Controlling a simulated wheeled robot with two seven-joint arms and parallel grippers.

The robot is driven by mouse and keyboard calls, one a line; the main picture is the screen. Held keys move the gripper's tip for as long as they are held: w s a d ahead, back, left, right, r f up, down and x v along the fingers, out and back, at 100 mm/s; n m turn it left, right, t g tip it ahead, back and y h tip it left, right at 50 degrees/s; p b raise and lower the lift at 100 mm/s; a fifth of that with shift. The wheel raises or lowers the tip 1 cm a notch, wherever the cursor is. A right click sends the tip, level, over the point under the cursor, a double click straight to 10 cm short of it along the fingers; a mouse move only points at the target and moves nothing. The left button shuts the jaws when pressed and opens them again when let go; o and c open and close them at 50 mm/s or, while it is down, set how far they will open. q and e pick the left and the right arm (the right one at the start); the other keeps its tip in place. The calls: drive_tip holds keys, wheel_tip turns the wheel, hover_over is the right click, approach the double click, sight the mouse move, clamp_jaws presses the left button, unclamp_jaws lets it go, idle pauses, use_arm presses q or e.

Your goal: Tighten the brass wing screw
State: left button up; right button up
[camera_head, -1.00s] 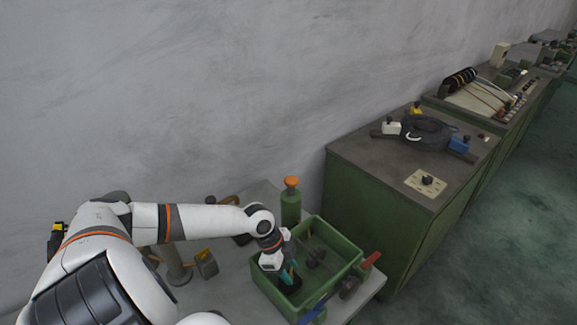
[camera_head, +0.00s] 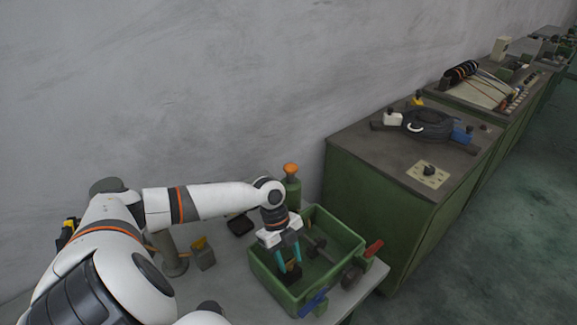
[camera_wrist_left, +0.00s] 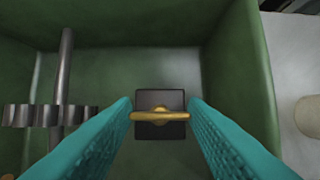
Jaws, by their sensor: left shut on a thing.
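The brass wing screw (camera_wrist_left: 160,116) stands on a small dark square block (camera_wrist_left: 160,98) on the floor of a green tray (camera_head: 337,227). In the left wrist view its gold wing reaches from one teal finger to the other. My left gripper (camera_head: 288,264) points down into the tray and is shut on the wing. In the head view the screw is too small to tell, but the dark block (camera_head: 292,273) shows at the fingertips. My right gripper is not in view.
A metal shaft with a toothed gear (camera_wrist_left: 60,115) lies in the tray, left of the block. The tray walls stand close around my gripper. A green bottle with an orange top (camera_head: 291,180) stands behind the tray.

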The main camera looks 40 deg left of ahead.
use_arm(q)
drive_tip(key=shift+w+a+r, duration=0.1)
idle(0.3)
drive_tip(key=o, duration=1)
drive_tip(key=b+v, duration=0.3)
drive_tip(key=v, duration=0.9)
